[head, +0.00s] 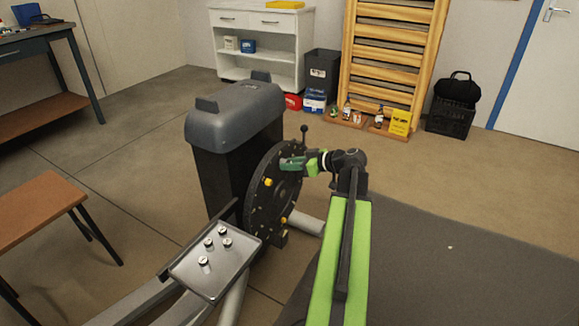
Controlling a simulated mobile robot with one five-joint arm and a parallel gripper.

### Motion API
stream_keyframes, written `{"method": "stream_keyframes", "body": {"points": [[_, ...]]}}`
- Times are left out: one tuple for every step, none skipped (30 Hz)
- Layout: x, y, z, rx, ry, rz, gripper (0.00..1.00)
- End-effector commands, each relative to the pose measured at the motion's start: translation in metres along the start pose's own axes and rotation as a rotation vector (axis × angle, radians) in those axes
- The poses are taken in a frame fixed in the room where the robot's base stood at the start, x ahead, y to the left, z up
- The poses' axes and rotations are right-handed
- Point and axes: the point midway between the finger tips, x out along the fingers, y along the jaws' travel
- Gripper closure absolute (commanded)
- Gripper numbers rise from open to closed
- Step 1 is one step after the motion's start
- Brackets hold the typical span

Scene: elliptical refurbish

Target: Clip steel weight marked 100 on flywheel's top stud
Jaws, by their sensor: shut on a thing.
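The flywheel (258,212) is a black upright disc with small holes on the right side of a grey-topped machine. Yellow pieces sit on its face, one at the upper middle (268,182) and one lower down (284,220). My gripper (285,163) is at the upper part of the flywheel face, its green fingers pointing left. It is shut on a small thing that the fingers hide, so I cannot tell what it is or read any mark. Several small steel weights (204,261) stand on a metal tray (228,275); their numbers are too small to read.
A dark lever with a knob (304,130) rises beside the flywheel's upper right. The machine housing (235,110) stands left of the disc. A brown stool (35,205) is at the left. Shelves, bins and wooden wall bars line the back.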

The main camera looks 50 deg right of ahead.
Motion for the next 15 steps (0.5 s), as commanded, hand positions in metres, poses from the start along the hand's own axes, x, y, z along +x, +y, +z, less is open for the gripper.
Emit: {"method": "stream_keyframes", "body": {"points": [[0.0006,0.0000,-0.0004,0.000,0.000,0.000,1.00],[0.0009,0.0001,-0.0005,0.000,0.000,0.000,1.00],[0.0013,0.0001,-0.0007,0.000,0.000,0.000,1.00],[0.0017,0.0001,-0.0008,0.000,0.000,0.000,1.00],[0.0020,0.0001,-0.0009,0.000,0.000,0.000,1.00],[0.0024,0.0001,-0.0011,0.000,0.000,0.000,1.00],[0.0024,0.0001,-0.0011,0.000,0.000,0.000,1.00],[0.0023,0.0001,-0.0011,0.000,0.000,0.000,1.00],[0.0024,0.0001,-0.0011,0.000,0.001,0.000,1.00],[0.0024,0.0001,-0.0012,0.000,0.001,0.000,1.00],[0.0024,0.0001,-0.0012,0.000,0.001,0.000,1.00],[0.0024,0.0001,-0.0013,0.000,0.001,0.000,0.71],[0.0024,0.0001,-0.0013,0.000,0.001,0.000,0.68],[0.0024,0.0001,-0.0012,0.000,0.001,0.000,0.64],[0.0023,0.0002,-0.0012,0.000,0.001,0.000,0.58]]}}
